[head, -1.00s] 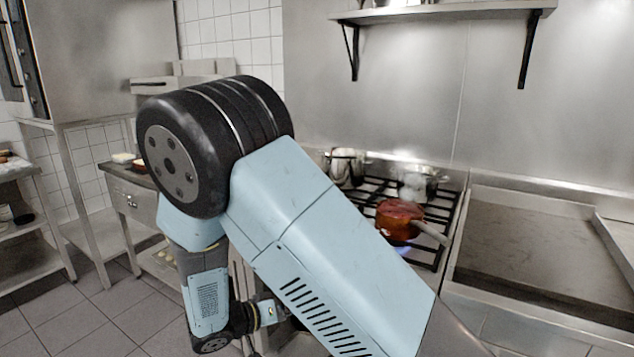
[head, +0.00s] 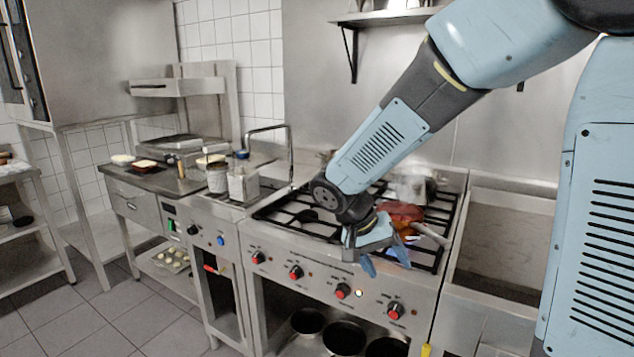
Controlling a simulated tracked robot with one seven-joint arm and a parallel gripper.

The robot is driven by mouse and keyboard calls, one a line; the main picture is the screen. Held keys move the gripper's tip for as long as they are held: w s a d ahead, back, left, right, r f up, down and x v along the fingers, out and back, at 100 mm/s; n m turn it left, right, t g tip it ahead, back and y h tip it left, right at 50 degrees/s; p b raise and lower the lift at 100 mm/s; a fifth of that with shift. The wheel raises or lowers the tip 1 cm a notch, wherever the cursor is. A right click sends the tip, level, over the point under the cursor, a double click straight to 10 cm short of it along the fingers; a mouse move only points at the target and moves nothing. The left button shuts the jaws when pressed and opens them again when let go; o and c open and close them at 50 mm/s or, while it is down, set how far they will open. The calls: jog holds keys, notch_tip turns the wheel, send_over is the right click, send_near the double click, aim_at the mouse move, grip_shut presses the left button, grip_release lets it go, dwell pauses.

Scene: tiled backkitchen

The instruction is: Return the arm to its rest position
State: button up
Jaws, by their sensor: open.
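My arm (head: 380,143) comes in from the upper right and reaches down and left over the stove. My gripper (head: 386,262) is open and empty at its end. Its fingers point down, in front of the stove's front edge in this view. The exact gap to the stove cannot be told. A reddish-brown saucepan (head: 399,213) sits on the stove grate (head: 293,218), just behind my gripper and partly hidden by it. Its handle points right.
The stove's front has several knobs (head: 342,291). A silver pot (head: 412,184) stands at the back of the stove. A wall shelf (head: 385,16) is above, behind my arm. A steel sink or griddle unit (head: 505,240) is at right. Free floor (head: 125,315) is at lower left.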

jog(key=s+d+r+n+t+y, duration=0.1)
jog(key=s+d+r+t+y, duration=0.1)
jog(key=s+r, duration=0.4)
jog(key=s+d+r+n+t+y, duration=0.1)
jog(key=s+d+r+t+y, duration=0.1)
jog(key=s+d+r+y, duration=0.2)
jog(key=shift+s+d+r+t, duration=0.4)
jog(key=shift+s+d+r, duration=0.95)
jog(key=shift+s+d, duration=0.5)
jog(key=shift+s+a, duration=0.1)
